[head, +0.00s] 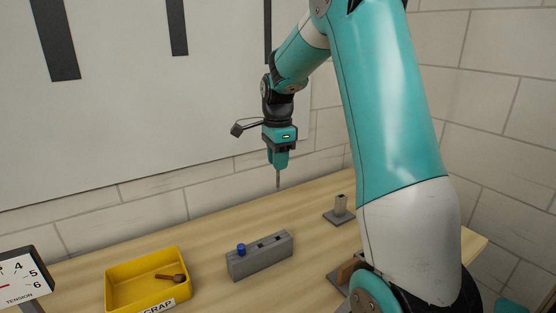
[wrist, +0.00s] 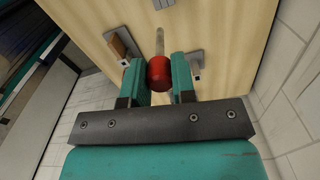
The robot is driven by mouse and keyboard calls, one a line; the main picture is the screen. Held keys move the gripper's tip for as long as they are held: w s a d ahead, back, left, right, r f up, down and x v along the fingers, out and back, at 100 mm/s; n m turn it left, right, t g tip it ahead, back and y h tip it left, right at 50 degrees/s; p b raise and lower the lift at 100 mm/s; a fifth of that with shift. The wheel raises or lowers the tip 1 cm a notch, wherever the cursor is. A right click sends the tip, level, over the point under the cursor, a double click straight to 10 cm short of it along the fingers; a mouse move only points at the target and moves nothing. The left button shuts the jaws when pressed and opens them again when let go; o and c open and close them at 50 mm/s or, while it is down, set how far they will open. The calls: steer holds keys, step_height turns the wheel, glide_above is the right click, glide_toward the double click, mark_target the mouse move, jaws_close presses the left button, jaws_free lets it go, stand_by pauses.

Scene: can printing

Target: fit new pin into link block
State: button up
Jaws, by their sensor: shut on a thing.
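My gripper (head: 278,164) is above the back of the table, pointing down. In the wrist view its two teal fingers (wrist: 160,78) are shut on the red head of a pin (wrist: 159,72). The pin's thin grey shank shows below the fingers in the head view (head: 278,180), clear of the table. The link block is not clearly identifiable. A brown block on a grey plate (head: 349,272), partly hidden by my arm, may be it; it also shows in the wrist view (wrist: 119,45).
A grey holder (head: 260,259) with a blue-headed pin (head: 241,249) and dark holes stands mid-table. A yellow scrap bin (head: 122,292) holds a brown-headed pin (head: 170,278). A grey post on a plate (head: 340,207) stands right of the gripper. A tension gauge (head: 20,278) is at far left.

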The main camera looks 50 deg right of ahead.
steer(key=shift+r+p, duration=1.45)
steer(key=shift+r, duration=0.35)
steer(key=shift+f, duration=0.1)
